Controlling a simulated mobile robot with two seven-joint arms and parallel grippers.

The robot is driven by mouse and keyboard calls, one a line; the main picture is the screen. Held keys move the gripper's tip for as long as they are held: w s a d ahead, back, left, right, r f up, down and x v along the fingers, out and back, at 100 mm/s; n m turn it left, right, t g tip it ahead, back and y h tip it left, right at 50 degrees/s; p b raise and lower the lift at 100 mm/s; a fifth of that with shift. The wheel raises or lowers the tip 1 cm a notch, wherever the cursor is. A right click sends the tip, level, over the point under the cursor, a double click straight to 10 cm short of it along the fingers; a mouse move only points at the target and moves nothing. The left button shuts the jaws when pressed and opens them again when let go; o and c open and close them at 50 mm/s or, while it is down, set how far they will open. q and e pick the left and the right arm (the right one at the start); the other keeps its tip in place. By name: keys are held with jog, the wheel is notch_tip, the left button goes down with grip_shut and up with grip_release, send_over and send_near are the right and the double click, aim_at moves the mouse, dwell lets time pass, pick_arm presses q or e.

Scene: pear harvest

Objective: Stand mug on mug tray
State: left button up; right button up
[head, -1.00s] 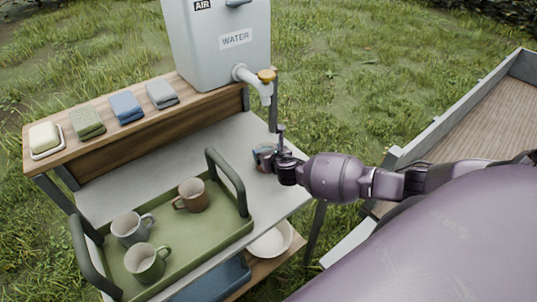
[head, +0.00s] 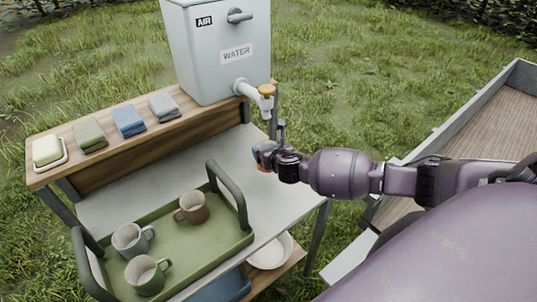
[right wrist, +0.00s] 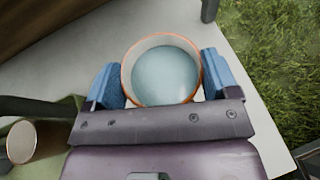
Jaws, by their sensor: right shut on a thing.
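The mug (right wrist: 165,72) in my right gripper has an orange-brown rim and a pale blue, smooth inside; I cannot tell whether that is liquid. My right gripper (head: 272,157) is shut on it, with blue finger pads on both sides in the right wrist view (right wrist: 163,85). In the head view the held mug (head: 262,153) is mostly hidden by the gripper, over the table's right part below the tap. The green mug tray (head: 203,251) is left of it, with a brown mug (head: 191,207), a grey mug (head: 130,240) and a green mug (head: 146,276) upright on it. My left gripper is out of view.
The grey water tank (head: 218,60) with its tap (head: 262,97) stands behind. A wooden shelf (head: 100,163) holds soap (head: 47,151) and folded cloths (head: 128,121). The tray's dark handle (head: 229,195) rises between the held mug and the tray. A white bowl (head: 270,252) is below.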

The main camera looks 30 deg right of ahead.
jog(key=shift+r, duration=1.7)
